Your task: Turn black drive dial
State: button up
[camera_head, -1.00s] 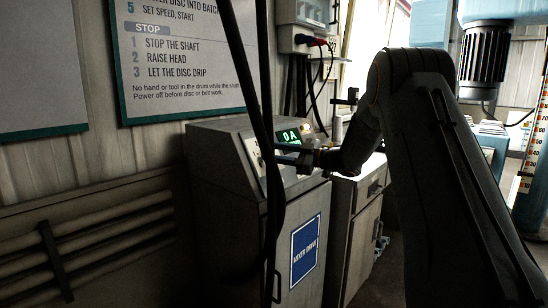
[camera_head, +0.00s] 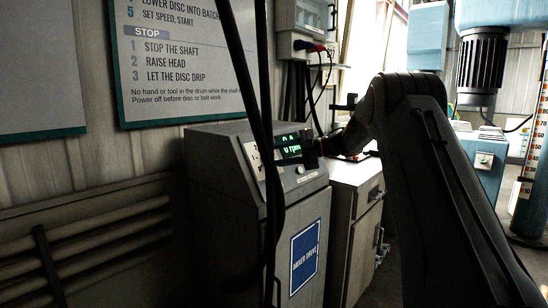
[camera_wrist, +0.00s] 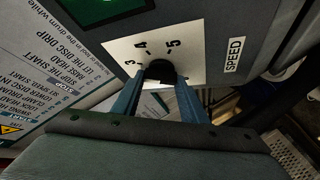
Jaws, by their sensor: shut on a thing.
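The black drive dial (camera_wrist: 160,71) sits on a white scale plate (camera_wrist: 125,51) marked 3, 4 and 5, beside a SPEED label, in the wrist view. My gripper (camera_wrist: 159,80) has its two blue fingers on either side of the dial, shut on it. The dial's pointer mark cannot be made out. In the head view my gripper is at the sloping panel of the grey mixer drive cabinet (camera_head: 230,195). My wrist hides the dial and fingertips there. The green display (camera_head: 290,150) shows an rpm line that appears to read 0; its upper line is partly cut off.
Dark cables (camera_head: 268,140) hang in front of the cabinet. A lower cabinet (camera_head: 355,225) stands right beside it. An instruction board (camera_head: 180,60) is on the wall behind. A blue column with a motor (camera_head: 483,60) stands at the right.

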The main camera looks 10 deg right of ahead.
dwell(0.3)
jog(key=o, duration=1)
jog(key=shift+a, duration=0.1)
jog(key=shift+o, duration=0.2)
jog(key=v, duration=0.7)
jog(key=shift+d+b, duration=0.35)
jog(key=shift+b, duration=0.1)
jog(key=shift+s+r, duration=0.15)
